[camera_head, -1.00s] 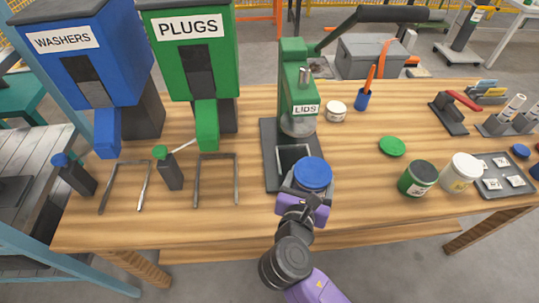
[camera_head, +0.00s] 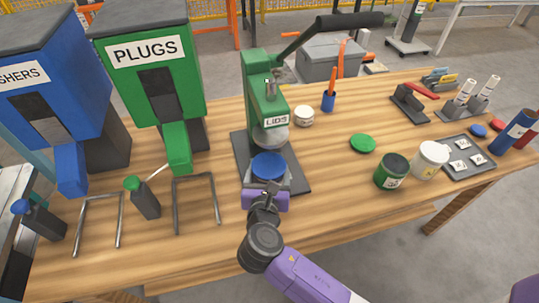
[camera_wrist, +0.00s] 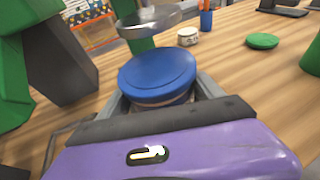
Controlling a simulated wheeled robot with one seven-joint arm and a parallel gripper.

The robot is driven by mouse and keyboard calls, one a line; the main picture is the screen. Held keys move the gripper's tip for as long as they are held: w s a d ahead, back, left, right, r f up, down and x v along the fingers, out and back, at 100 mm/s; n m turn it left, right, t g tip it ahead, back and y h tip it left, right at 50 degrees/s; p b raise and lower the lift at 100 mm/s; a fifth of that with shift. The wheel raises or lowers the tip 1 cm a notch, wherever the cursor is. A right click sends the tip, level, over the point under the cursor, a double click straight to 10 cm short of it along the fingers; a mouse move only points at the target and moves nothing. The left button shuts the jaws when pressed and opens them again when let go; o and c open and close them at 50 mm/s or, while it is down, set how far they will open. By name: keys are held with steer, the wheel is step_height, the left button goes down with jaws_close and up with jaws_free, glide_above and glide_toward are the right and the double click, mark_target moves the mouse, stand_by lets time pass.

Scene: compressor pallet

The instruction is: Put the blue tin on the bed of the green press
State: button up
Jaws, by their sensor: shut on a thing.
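The blue tin (camera_head: 268,165) has a round blue lid and is held upright in my gripper (camera_head: 266,182), at the bed of the green press. In the wrist view the blue tin (camera_wrist: 158,76) sits between the two grey fingers of my gripper (camera_wrist: 160,100). The green press (camera_head: 258,90) carries a LIDS label, and its round pressing head (camera_head: 270,135) is raised just behind and above the tin. The dark press bed (camera_head: 295,178) shows around the tin. I cannot tell whether the tin's bottom touches the bed.
The green PLUGS hopper (camera_head: 150,65) stands left of the press, with metal wire frames (camera_head: 197,203) in front. To the right are a white jar (camera_head: 304,116), a green lid (camera_head: 363,143), a green tin (camera_head: 391,171) and a white tin (camera_head: 430,160).

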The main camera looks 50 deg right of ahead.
steer(key=shift+f+p+x, duration=0.15)
steer(key=shift+f+x, duration=0.05)
steer(key=shift+x, duration=2.1)
steer(key=shift+f+p+x, duration=0.15)
steer(key=shift+f+x, duration=0.05)
steer(key=shift+x, duration=2.1)
steer(key=shift+s+a+f, duration=0.1)
steer(key=shift+f, duration=0.05)
steer(key=o, duration=1.4)
steer(key=shift+o, duration=0.2)
steer(key=v, duration=1.2)
steer(key=shift+b, duration=0.3)
